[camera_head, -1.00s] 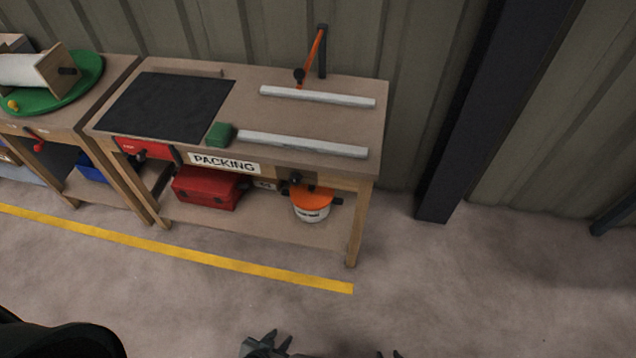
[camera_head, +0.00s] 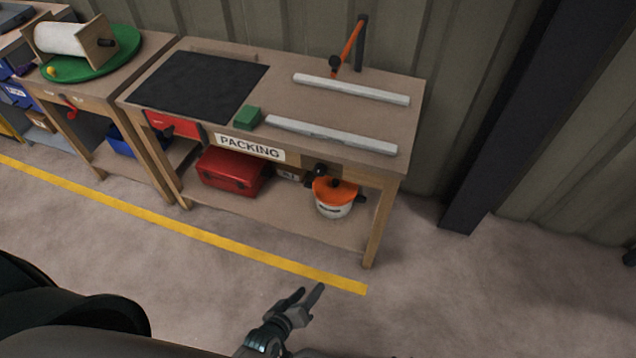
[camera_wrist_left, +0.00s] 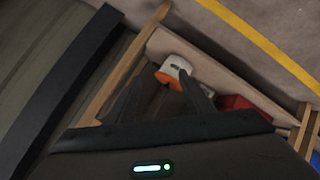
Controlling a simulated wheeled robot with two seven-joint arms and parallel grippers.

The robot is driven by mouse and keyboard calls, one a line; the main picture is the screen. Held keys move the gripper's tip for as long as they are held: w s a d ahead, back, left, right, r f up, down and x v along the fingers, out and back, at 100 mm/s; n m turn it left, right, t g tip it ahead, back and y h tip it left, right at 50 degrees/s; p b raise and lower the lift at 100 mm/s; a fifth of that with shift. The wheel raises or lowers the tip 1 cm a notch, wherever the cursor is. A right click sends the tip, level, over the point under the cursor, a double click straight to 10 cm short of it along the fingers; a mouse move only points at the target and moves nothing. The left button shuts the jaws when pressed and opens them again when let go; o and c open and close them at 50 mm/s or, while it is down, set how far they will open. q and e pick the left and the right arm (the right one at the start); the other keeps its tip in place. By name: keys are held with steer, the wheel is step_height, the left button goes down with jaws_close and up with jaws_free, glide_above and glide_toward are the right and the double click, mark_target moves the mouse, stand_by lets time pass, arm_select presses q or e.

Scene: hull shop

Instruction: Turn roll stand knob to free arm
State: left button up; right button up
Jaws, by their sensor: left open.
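The roll stand (camera_head: 72,40) holds a white roll between wooden end plates on a green round board at the far left in the head view. A black knob (camera_head: 106,43) sticks out of its right end plate. On the packing bench (camera_head: 385,118), an orange arm (camera_head: 350,45) leans by a dark post, with a black knob (camera_head: 334,65) at its lower end. My left gripper (camera_head: 305,292) is open and empty, over the floor in front of the bench, apart from both knobs. It also shows in the left wrist view (camera_wrist_left: 164,88). My right gripper is out of view.
The bench carries a black mat (camera_head: 200,85), a green block (camera_head: 248,118) and two pale bars (camera_head: 330,134). A red case (camera_head: 230,172) and an orange-lidded pot (camera_head: 334,205) sit on its lower shelf. A dark column (camera_head: 490,160) stands right. The floor in front is clear.

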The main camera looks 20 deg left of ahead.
mark_target(319, 173)
arm_select(q)
steer(key=w+a+r+n+t+y+b, duration=0.2)
steer(key=w+r+n+t, duration=0.1)
steer(key=r+n, duration=0.6)
steer(key=w+a+r+n+t+y+b, duration=0.1)
steer(key=w+a+r+n+t+b, duration=0.1)
steer(key=w+r+n, duration=0.4)
step_height(319, 173, up, 5)
steer(key=n+t+b, duration=0.1)
steer(key=n+t, duration=0.1)
steer(key=n, duration=0.2)
steer(key=shift+y, duration=0.4)
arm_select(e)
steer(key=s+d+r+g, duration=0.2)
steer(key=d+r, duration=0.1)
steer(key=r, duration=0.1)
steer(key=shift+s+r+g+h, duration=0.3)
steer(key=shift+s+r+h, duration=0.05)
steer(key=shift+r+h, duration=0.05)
arm_select(q)
steer(key=shift+w, duration=0.1)
